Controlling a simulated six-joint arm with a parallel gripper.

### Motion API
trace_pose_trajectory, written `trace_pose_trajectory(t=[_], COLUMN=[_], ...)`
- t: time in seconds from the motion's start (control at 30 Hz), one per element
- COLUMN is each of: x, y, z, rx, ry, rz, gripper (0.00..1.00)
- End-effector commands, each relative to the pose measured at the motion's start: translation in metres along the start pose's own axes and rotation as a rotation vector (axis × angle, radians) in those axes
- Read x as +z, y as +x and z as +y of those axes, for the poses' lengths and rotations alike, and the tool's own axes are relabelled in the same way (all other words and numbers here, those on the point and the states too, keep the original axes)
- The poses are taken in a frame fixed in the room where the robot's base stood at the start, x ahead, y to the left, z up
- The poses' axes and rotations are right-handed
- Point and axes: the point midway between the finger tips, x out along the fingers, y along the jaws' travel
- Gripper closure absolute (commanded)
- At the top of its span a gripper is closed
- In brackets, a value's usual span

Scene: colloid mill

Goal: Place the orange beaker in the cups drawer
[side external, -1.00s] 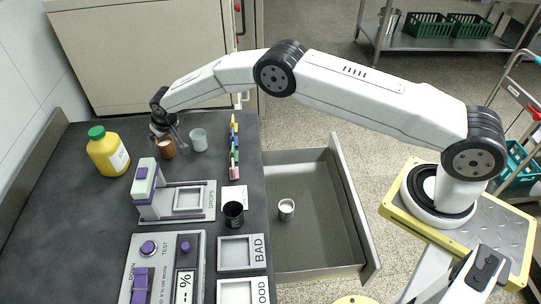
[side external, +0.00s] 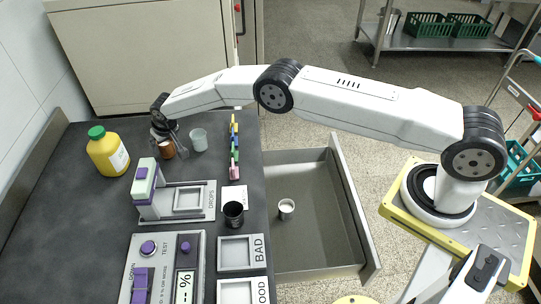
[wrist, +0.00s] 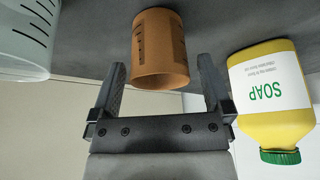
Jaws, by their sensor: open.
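The orange beaker (side external: 167,150) stands on the dark counter near its back edge. In the wrist view the orange beaker (wrist: 160,50) sits between the open fingers of my gripper (wrist: 161,82), with a gap on each side. In the side view my gripper (side external: 166,143) is low over the beaker and partly hides it. The drawer (side external: 318,225) is pulled open at the right of the counter, and a small white cup (side external: 286,209) stands in it.
A clear beaker (side external: 198,139) stands close to the right of the orange one. A yellow soap bottle (side external: 108,152) is at the left. A device with a green top (side external: 145,178), a black cup (side external: 233,214) and colored clips (side external: 234,150) are on the counter.

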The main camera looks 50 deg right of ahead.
Motion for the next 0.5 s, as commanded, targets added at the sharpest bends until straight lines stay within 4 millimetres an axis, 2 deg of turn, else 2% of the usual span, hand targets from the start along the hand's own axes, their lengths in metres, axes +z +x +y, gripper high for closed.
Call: trace_pose_trajectory(t=[0.03, 0.07, 0.3, 0.33, 0.37, 0.5], x=[-0.0001, -0.0001, -0.0001, -0.0003, -0.0003, -0.0003], y=[-0.0001, -0.0001, -0.0001, -0.0003, -0.0003, -0.0004], z=[-0.0001, 0.0, 0.0, -0.0001, -0.0001, -0.0001], rx=[0.0, 0.0, 0.0, 0.0, 0.0, 0.0], ry=[0.0, 0.0, 0.0, 0.0, 0.0, 0.0], rz=[0.0, 0.0, 0.0, 0.001, 0.001, 0.001], gripper=[0.03, 0.13, 0.89, 0.9, 1.0, 1.0])
